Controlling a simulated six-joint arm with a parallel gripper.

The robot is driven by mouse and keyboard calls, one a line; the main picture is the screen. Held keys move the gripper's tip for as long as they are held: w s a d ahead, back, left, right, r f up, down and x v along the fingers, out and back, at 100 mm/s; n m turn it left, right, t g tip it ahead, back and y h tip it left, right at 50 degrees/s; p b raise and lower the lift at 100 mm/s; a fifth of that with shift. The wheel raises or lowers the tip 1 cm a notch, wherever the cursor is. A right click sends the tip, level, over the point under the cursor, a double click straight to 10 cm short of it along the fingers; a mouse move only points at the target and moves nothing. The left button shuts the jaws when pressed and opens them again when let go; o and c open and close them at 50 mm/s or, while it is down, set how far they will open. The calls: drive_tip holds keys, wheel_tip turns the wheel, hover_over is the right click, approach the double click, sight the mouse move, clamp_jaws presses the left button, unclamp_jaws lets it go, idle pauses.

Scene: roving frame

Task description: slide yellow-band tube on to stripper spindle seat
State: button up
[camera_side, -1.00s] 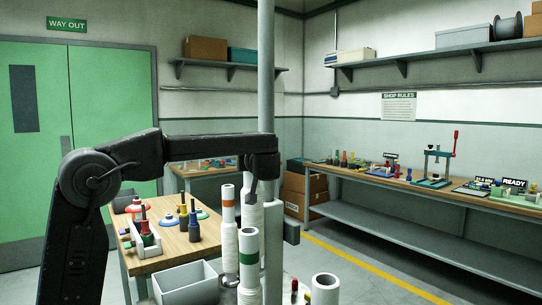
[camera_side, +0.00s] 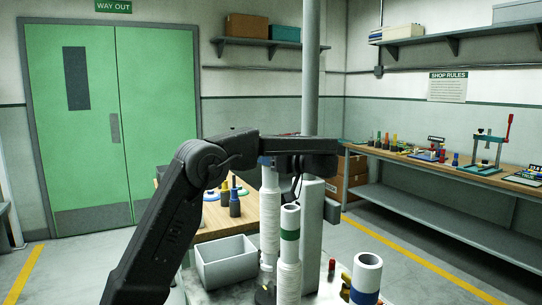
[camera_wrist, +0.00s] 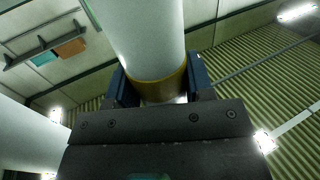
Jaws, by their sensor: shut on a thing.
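In the wrist view the yellow-band tube (camera_wrist: 148,35) is smooth and white, with its yellow band (camera_wrist: 160,88) between the blue pads of my gripper (camera_wrist: 158,86). My gripper is shut on it. In the side view my gripper (camera_side: 266,162) is at the end of the arm, at the top of a white upright column (camera_side: 269,205) with a wound lower part. The yellow band is hidden there, so I cannot tell where the held tube ends below. I cannot make out the stripper spindle seat.
A green-band tube (camera_side: 290,222) stands upright close to the right of my gripper. A blue-band tube (camera_side: 366,275) stands at front right. A grey open bin (camera_side: 224,262) is at left. A grey post (camera_side: 310,70) rises behind. Small red and yellow pegs (camera_side: 332,265) stand between the tubes.

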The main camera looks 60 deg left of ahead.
hover_over(277, 190)
drive_tip(key=x, duration=0.2)
drive_tip(key=shift+s+f, duration=0.15)
drive_tip(key=shift+f, duration=2.2)
drive_tip(key=shift+f, duration=1.6)
drive_tip(key=shift+f, duration=0.8)
